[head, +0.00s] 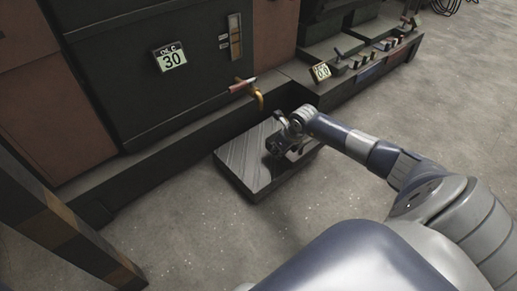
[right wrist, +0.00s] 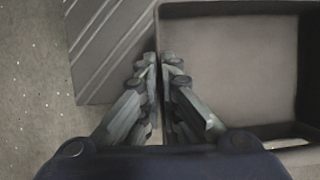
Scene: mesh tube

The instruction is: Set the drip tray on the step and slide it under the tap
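The step (head: 240,156) is a low dark box with a ribbed metal top on the floor in front of the machine; its ribbed top also shows at the left of the right wrist view (right wrist: 105,45). The brass tap (head: 258,98) with a red handle sticks out from the machine above the step's far side. The drip tray (right wrist: 235,65) is a shallow dark open tray, seen empty in the right wrist view. My left gripper is out of view.
The machine front carries a "30" sign (head: 171,58) and a smaller number sign (head: 321,72). A low dark ledge (head: 165,140) runs along its foot behind the step. A dark post with tan bands (head: 62,235) stands at lower left. The floor (head: 200,235) before the step is clear.

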